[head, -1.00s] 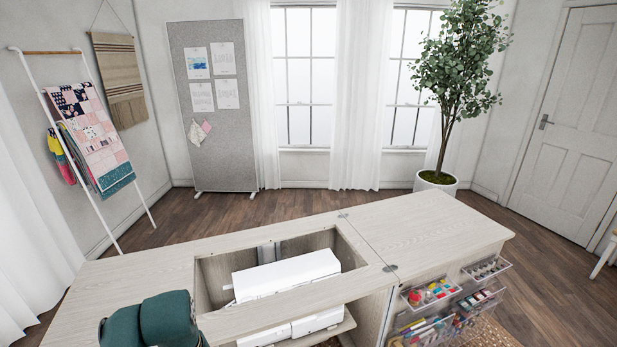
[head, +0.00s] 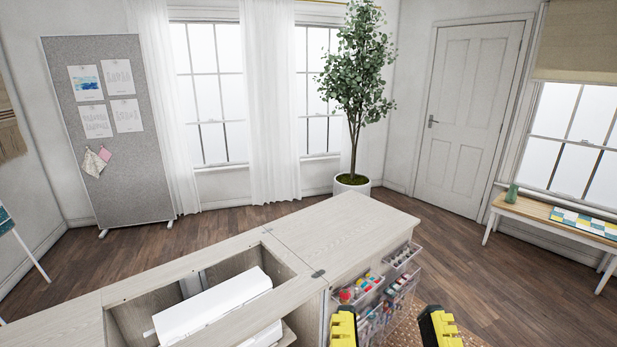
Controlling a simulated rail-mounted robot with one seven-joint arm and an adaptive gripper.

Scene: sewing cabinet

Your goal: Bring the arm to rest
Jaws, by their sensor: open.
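My gripper (head: 392,328) shows at the bottom edge in the head view, right of the centre. Its two yellow and black fingers are spread apart with nothing between them. It is in front of the right end of the sewing cabinet (head: 343,232), close to the clear bins in the picture. The rest of my arm is out of view. The cabinet has a pale wood top with an open well. A white sewing machine (head: 215,305) sits down in the well.
Clear bins (head: 362,289) with colourful supplies hang on the cabinet's right end. A potted tree (head: 351,184) stands behind it. A bench (head: 545,222) with a green bottle and a patterned cloth is at the right. Wood floor between cabinet and bench is clear.

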